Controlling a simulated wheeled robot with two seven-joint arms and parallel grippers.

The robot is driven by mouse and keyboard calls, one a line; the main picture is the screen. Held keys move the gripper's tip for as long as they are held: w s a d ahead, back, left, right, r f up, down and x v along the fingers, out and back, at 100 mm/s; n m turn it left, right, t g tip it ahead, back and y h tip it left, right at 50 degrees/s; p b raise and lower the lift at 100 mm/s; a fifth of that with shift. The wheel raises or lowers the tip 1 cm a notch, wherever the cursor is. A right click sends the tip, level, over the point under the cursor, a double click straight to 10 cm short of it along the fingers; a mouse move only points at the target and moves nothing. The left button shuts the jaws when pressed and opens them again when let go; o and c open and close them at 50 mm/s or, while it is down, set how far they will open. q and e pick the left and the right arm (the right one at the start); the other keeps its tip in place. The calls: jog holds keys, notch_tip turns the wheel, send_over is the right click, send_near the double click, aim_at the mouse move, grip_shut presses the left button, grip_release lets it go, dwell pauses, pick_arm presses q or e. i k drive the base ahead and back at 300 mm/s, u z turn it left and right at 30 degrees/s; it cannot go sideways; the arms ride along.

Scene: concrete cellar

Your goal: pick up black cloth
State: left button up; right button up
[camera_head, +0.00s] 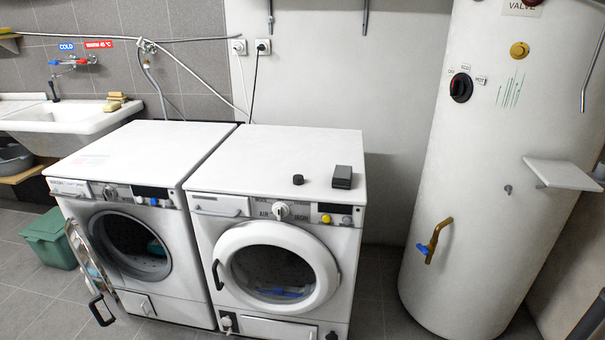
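I cannot make out a thing that is clearly a black cloth. A small dark grey block-like item (342,177) lies on top of the right machine (265,155); I cannot tell whether it is folded cloth. A small round black item (298,179) lies to its left. The left machine (135,145) has its door (88,262) open, and its drum (130,245) is dark with something teal inside. The right machine's round door (318,262) is shut, with something blue behind the glass. Neither of my grippers shows clearly in the head view.
A large white boiler (480,130) with a small shelf (562,173) stands at the right. A sink (70,117) is at the left, and a green bin (50,240) stands on the floor. A dark shape (588,320) is cut off at the bottom right corner.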

aim_at(342, 179)
jog(key=u, duration=0.65)
jog(key=i, duration=0.7)
jog(key=u, duration=0.2)
